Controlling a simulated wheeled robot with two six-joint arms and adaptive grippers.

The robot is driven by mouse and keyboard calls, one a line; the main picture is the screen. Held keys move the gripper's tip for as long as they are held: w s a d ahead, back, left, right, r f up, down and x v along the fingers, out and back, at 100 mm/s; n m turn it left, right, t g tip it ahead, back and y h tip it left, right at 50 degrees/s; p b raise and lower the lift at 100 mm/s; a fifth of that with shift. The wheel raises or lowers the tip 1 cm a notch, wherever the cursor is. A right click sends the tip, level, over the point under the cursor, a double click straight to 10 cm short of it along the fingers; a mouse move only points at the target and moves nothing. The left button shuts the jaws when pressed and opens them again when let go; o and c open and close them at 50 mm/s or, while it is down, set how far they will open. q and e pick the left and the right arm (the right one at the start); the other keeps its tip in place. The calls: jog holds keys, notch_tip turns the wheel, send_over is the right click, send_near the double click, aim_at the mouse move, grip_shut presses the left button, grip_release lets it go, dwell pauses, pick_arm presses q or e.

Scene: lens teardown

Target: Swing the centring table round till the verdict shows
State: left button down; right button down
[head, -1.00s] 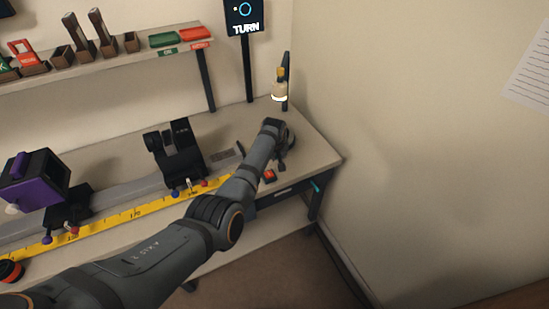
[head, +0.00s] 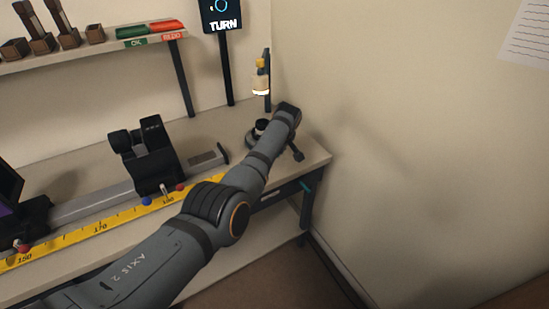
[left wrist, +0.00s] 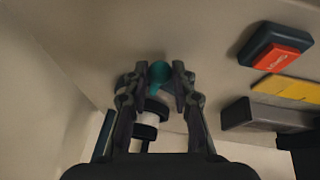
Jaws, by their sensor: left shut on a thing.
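The centring table (head: 254,143) is a dark round stand near the right end of the bench, with a black-and-white cylinder (head: 262,126) on it. My left gripper (head: 288,113) is at its right side; its fingertips are hidden in the head view. In the left wrist view, my left gripper (left wrist: 159,74) is shut on a teal knob (left wrist: 158,72). The cylinder shows behind the fingers (left wrist: 152,117). The dark sign (head: 222,15) behind the bench reads "TURN" under a blue ring, partly cut off at the top. My right gripper is not in view.
The wall stands close right of the bench. A bottle-like object (head: 261,83) stands behind the table. A rail with a black holder (head: 150,155) and yellow tape (head: 100,227) lie left. A red button (left wrist: 281,58) sits nearby. A shelf holds green and red trays (head: 166,27).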

pick_arm(q)
jog(key=shift+d, duration=0.1)
dwell(0.3)
jog(key=c, duration=1.1)
grip_release()
notch_tip(320, 180, up, 10)
